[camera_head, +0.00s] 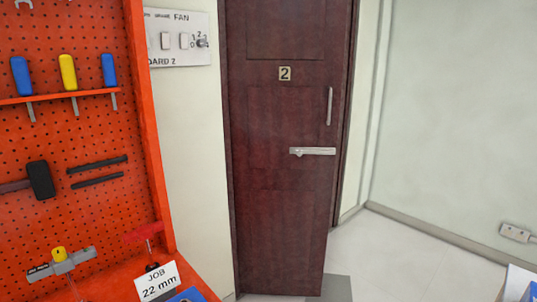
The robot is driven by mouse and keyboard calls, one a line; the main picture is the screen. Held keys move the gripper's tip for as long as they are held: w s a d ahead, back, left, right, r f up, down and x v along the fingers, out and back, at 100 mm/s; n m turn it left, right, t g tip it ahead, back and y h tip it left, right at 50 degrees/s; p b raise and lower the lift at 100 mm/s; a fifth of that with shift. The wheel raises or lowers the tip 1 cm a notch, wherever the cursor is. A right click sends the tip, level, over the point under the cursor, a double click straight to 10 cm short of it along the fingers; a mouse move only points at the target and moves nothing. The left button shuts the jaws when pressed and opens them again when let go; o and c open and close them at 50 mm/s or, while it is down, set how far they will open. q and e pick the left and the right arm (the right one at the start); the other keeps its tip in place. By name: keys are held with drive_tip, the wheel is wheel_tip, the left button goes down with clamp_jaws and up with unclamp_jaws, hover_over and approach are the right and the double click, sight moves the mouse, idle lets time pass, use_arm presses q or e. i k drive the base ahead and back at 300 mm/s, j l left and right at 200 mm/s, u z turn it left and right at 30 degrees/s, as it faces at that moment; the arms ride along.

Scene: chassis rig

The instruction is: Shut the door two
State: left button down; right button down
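Door two (275,215) is a dark red-brown door in the middle of the head view, with a small number plate "2" (285,73). Neither gripper is in view.
An orange pegboard (80,140) with tools and a bench with a "JOB 22 mm" card (157,282) fill the left. A switch panel (180,38) is on the wall. A grey floor patch (337,289) lies by the door.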

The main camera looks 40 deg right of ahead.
sight(285, 59)
drive_tip(key=i+l+u, duration=0.1)
drive_tip(key=l+u, duration=0.25)
drive_tip(key=l, duration=0.25)
drive_tip(key=l+u, duration=0.35)
drive_tip(key=l, duration=0.3)
drive_tip(key=l+u, duration=0.3)
drive_tip(key=l, duration=0.3)
drive_tip(key=l+z, duration=0.15)
drive_tip(key=l, duration=0.35)
drive_tip(key=i+l+z, duration=0.15)
drive_tip(key=l, duration=0.3)
drive_tip(key=l+z, duration=0.15)
drive_tip(key=l, duration=0.3)
